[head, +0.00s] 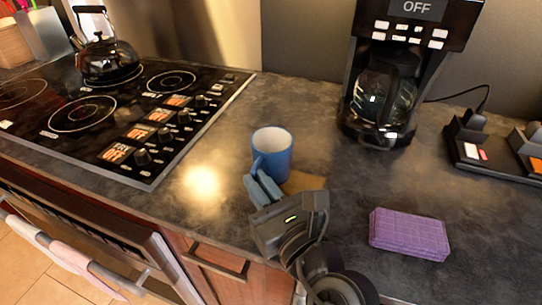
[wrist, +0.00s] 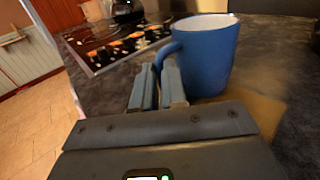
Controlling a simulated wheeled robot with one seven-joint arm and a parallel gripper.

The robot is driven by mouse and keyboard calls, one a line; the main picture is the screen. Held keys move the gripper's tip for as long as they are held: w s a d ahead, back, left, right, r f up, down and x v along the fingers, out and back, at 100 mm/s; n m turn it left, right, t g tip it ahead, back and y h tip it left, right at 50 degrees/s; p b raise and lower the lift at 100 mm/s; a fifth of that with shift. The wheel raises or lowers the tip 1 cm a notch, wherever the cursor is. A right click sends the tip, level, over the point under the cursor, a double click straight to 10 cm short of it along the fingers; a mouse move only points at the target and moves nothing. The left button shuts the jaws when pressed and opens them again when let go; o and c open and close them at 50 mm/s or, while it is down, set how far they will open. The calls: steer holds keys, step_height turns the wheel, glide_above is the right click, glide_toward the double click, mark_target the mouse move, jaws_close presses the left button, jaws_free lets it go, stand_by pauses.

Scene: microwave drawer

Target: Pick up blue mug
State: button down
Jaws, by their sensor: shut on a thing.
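The blue mug (head: 274,158) stands upright near the front of the dark counter, its pale inside showing. In the wrist view the mug (wrist: 208,58) is at upper right, with its handle toward my fingers. My gripper (head: 261,184) reaches in from the front, and its fingers are shut on the mug's handle. In the wrist view my gripper (wrist: 158,76) shows its two fingertips close together at the handle. The fingers partly hide the lower handle. I cannot tell whether the mug's base touches the surface below.
A flat brown piece (head: 304,182) lies by the mug. A purple sponge-like block (head: 409,233) is at right. A coffee maker (head: 385,95) stands behind, and a stovetop (head: 110,115) with a black kettle (head: 106,58) is at left. The counter between mug and coffee maker is clear.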

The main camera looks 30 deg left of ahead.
steer(key=shift+r, duration=0.2)
steer(key=shift+r, duration=0.25)
steer(key=s+d+r+p, duration=0.1)
steer(key=s+d+r, duration=0.4)
steer(key=d+r, duration=0.5)
steer(key=shift+d+p, duration=0.3)
steer(key=shift+r, duration=0.1)
stand_by(0.4)
